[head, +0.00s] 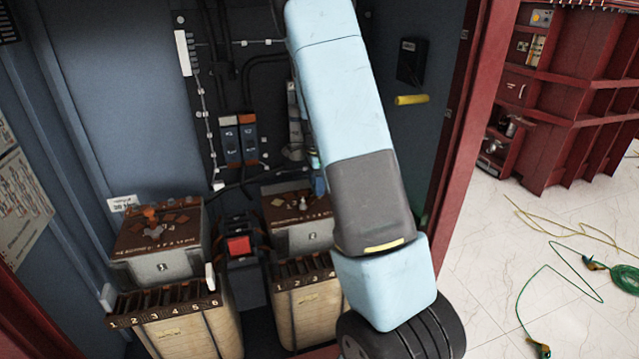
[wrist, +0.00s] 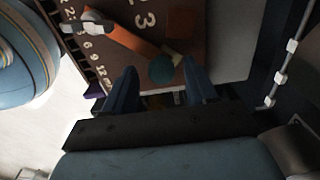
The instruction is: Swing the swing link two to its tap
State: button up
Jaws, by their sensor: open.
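In the wrist view my gripper (wrist: 161,74) is open, its two dark fingers apart over a brown terminal board (wrist: 186,20). An orange swing link (wrist: 132,34) lies slantwise on the board, with a pale wing nut (wrist: 97,22) near its upper left end. A teal round piece (wrist: 162,68) shows between the fingertips; I cannot tell whether they touch it. White numerals mark the board. In the head view the unit marked 2 (head: 302,236) stands partly behind my arm, which hides my gripper and part of its top.
The unit marked 1 (head: 155,268) stands at left with its own orange link (head: 150,213). A red block (head: 238,246) sits between the units. Cables and breakers (head: 239,138) line the back panel. The red cabinet frame (head: 466,140) bounds the right side.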

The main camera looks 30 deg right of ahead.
notch_tip(320, 180, up, 14)
jog(key=shift+f, duration=0.2)
dwell(0.4)
jog(key=s+a+r+n+t+y, duration=0.1)
jog(key=s+a+r+n, duration=0.45)
jog(key=s, duration=0.25)
jog(key=s+a+r+n+t, duration=0.2)
jog(key=s+a+r+n, duration=0.25)
jog(key=s+r, duration=0.3)
jog(key=s+a+r+n+t+h, duration=0.1)
jog(key=s+a+n, duration=0.4)
jog(key=s+n, duration=0.5)
jog(key=shift+s+t, duration=0.8)
jog(key=shift+s, duration=2.75)
jog(key=shift+a, duration=0.1)
